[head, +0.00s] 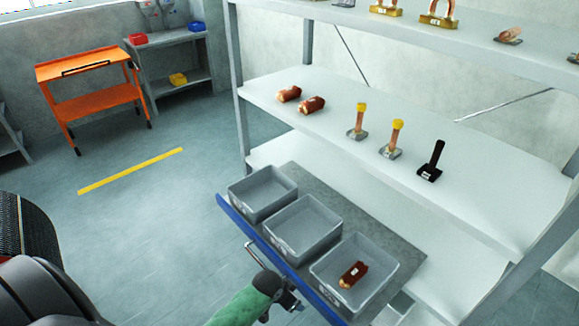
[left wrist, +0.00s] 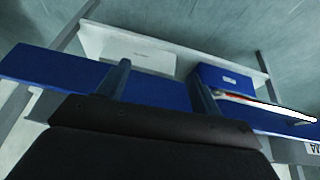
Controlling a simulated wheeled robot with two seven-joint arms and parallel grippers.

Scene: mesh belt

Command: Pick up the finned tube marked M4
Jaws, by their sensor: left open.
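Two brown finned tubes with copper ends lie on the middle shelf, the left one (head: 289,94) and the right one (head: 311,104). A third brown finned tube (head: 353,274) lies in the right grey bin (head: 394,291). The tubes carry small white labels, too small to read, so I cannot tell which is M4. My left gripper (left wrist: 163,85) shows in the left wrist view with two dark fingers wide apart and nothing between them. It is away from the tubes, facing blue and white surfaces. No tube shows in that view. My right gripper is not seen.
Two empty grey bins (head: 290,181) (head: 338,231) stand beside the right one on a blue-edged surface (head: 262,238). Several upright parts (head: 393,139) share the shelf (head: 262,94). A green object (head: 243,307) is at the bottom. An orange cart (head: 90,79) stands far left.

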